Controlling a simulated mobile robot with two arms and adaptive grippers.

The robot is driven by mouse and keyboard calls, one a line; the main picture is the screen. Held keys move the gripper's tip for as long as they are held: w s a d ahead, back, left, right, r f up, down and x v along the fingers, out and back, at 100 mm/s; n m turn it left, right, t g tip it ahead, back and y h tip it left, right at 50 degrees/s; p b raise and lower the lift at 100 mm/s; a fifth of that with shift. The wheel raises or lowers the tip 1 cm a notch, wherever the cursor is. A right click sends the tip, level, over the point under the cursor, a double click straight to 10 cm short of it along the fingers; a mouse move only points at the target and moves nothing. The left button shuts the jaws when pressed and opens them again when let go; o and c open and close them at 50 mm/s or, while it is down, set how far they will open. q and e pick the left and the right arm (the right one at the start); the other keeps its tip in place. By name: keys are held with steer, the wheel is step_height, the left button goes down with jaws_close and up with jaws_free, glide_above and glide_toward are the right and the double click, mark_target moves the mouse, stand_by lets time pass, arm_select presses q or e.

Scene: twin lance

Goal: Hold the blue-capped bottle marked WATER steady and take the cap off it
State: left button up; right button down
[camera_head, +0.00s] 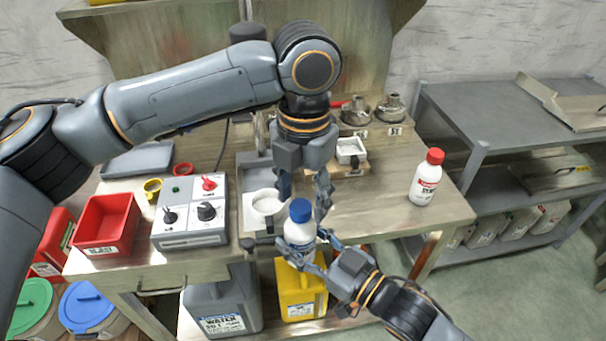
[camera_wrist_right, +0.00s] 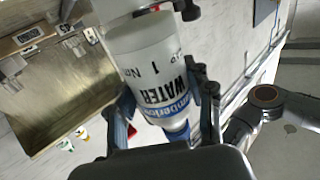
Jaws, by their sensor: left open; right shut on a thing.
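The white bottle (camera_head: 299,234) with a blue cap (camera_head: 301,209) is in the air just in front of the bench's front edge, roughly upright in the head view. My right gripper (camera_head: 305,246) is shut around its body from below right. In the right wrist view the bottle (camera_wrist_right: 150,62) fills the middle, its WATER lettering upside down, between my right fingers (camera_wrist_right: 165,110). My left gripper (camera_head: 303,200) points down from above, open, with its fingers on either side of the cap. I cannot tell whether they touch it.
A red-capped bottle (camera_head: 427,178) stands on the bench's right part. A grey control box (camera_head: 190,218), a red bin (camera_head: 104,222) and a white round cup (camera_head: 267,203) are to the left. A yellow canister (camera_head: 300,294) sits below the held bottle. Bare bench top lies right of centre.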

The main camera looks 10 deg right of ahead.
arm_select(q)
steer(key=shift+f, duration=0.65)
